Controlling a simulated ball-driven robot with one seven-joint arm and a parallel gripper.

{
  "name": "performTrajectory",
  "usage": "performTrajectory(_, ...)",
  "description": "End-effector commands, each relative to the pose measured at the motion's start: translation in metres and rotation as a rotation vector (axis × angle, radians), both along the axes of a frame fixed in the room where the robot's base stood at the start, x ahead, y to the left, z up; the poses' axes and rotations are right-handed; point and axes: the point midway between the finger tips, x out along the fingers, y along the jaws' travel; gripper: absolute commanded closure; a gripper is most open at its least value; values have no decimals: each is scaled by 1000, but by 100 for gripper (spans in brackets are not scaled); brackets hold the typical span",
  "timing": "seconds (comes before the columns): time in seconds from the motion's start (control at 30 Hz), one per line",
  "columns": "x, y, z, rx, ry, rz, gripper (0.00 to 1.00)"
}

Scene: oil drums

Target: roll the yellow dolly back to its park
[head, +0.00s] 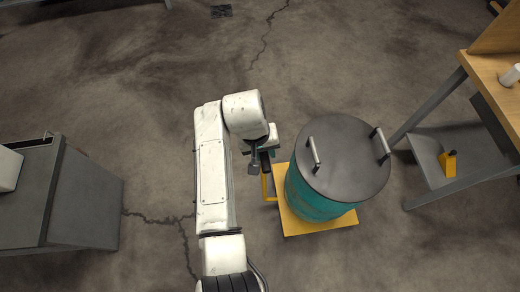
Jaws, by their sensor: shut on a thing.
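The yellow dolly (318,227) stands on the floor right of my arm. A teal drum (315,205) with a dark lid (340,160) stands on it and hides most of its deck. The lid has two upright handles. A yellow bar with a dark grip (265,165) rises at the dolly's left side. My gripper (258,166) is at the top of this bar, shut on the dark grip; the fingers are small and partly hidden by my wrist. No park marking can be made out in view.
A wooden-topped workbench (494,48) with grey legs and a lower shelf (428,160) stands close on the right. A grey cabinet (85,200) stands at the left. Cracked concrete floor (150,90) is open ahead and left. A small dark floor item (221,11) lies at the top.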

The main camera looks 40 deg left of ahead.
Motion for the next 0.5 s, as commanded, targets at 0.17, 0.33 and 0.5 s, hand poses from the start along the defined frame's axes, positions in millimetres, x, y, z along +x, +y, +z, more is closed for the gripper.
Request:
performTrajectory(0.17,29,-25,4,-1,-4,-9,100)
performTrajectory(0.33,63,-55,3,-1,-5,-12,100)
performTrajectory(0.5,99,-85,2,1,-6,-11,100)
